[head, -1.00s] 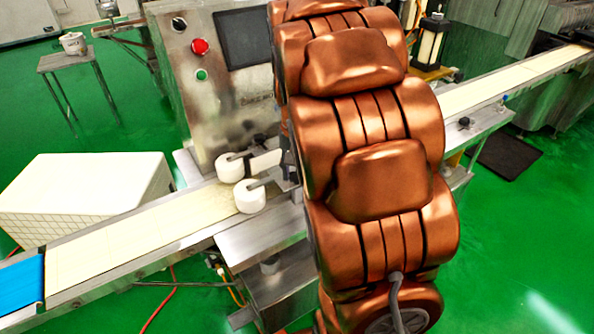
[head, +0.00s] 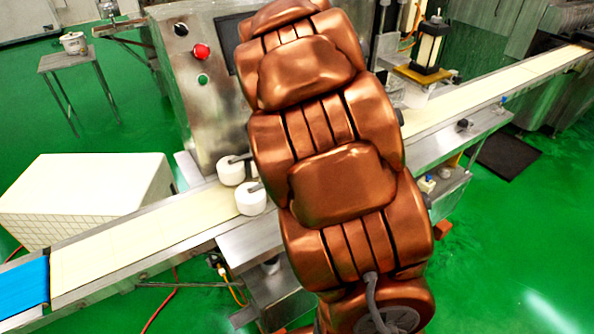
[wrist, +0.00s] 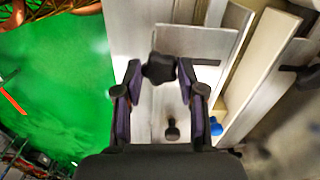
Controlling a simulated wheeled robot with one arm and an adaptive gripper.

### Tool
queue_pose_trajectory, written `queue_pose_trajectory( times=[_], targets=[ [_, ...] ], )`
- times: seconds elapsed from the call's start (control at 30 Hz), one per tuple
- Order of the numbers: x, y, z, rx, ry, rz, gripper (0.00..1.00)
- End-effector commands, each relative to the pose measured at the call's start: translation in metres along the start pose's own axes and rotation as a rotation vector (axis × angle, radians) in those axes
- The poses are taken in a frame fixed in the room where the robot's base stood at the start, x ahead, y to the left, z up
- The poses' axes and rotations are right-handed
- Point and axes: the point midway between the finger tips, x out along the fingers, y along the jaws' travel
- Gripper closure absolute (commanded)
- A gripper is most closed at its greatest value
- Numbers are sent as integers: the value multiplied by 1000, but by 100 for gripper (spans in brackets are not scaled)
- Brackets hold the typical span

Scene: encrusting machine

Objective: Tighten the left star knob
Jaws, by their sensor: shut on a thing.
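A dark star knob (wrist: 159,68) shows at the upper middle of the wrist view, by a metal plate. My gripper (wrist: 159,72) is shut on this knob, with one fingertip at its left side and one at its right. A second dark knob (wrist: 172,130) stands lower down, between the fingers and clear of them. Which of the two is the left one I cannot tell from the pictures. In the head view my arm hides my gripper and the knob it holds.
A conveyor belt (head: 130,238) runs across the machine, with two white rollers (head: 250,198) over it. The control panel has a red button (head: 201,51). A white crate (head: 85,190) stands at the left. Blue (wrist: 216,127) shows right of my fingers. Green floor is open at the right.

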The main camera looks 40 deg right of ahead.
Motion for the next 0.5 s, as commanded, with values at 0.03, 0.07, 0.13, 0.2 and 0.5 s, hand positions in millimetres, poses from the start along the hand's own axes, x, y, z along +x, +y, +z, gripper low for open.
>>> queue_pose_trajectory(
  times=[0.03, 0.07, 0.13, 0.2, 0.5],
  targets=[
    [-2, 0, -1, 20, 3, -1, 95],
    [-2, 0, -1, 31, 3, -1, 95],
    [-1, 0, -1, 54, 3, -1, 95],
    [-1, 0, -1, 72, 3, -1, 95],
    [0, 0, -1, 99, 2, -1, 95]
  ],
)
